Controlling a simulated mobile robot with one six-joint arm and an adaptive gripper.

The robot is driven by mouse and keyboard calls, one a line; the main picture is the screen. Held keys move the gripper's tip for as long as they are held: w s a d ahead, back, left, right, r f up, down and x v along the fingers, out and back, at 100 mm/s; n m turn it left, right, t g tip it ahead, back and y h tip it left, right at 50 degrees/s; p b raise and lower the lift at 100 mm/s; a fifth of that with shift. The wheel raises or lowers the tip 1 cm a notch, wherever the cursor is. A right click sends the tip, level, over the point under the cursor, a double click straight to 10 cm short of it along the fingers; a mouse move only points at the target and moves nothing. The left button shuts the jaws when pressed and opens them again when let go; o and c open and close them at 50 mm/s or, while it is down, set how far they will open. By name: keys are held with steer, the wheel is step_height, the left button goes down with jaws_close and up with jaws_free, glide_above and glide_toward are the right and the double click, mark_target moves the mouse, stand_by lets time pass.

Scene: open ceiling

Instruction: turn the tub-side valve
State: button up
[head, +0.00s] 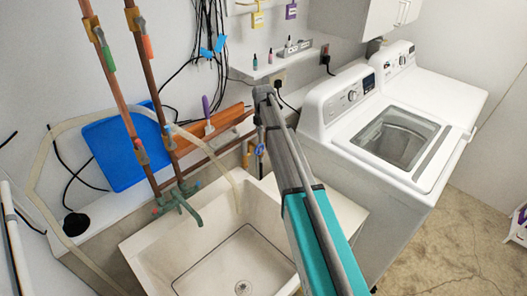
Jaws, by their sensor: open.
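The utility tub (150,246) is a pale sink against the wall, with a greenish faucet (178,197) at its back. Two copper pipes rise above the faucet, with an orange-handled valve (147,46) and a green-handled valve (108,59) high up. Lower valve fittings (168,141) sit on the pipes near the blue board. A small brass fitting with a blue part (259,150) is at the tub's back right. I cannot tell which is the tub-side valve. My arm reaches over the tub's right side; my gripper (261,128) is open and small near that fitting, its contact unclear.
A white washer (340,110) and dryer (440,95) stand at the right. A blue board (115,150), a pale hose (40,160) and black cables (210,50) are along the wall. A small shelf (280,63) holds bottles.

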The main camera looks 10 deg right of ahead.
mark_target(263, 150)
steer(key=shift+f+b, duration=3.55)
steer(key=shift+f, duration=0.25)
jaws_close()
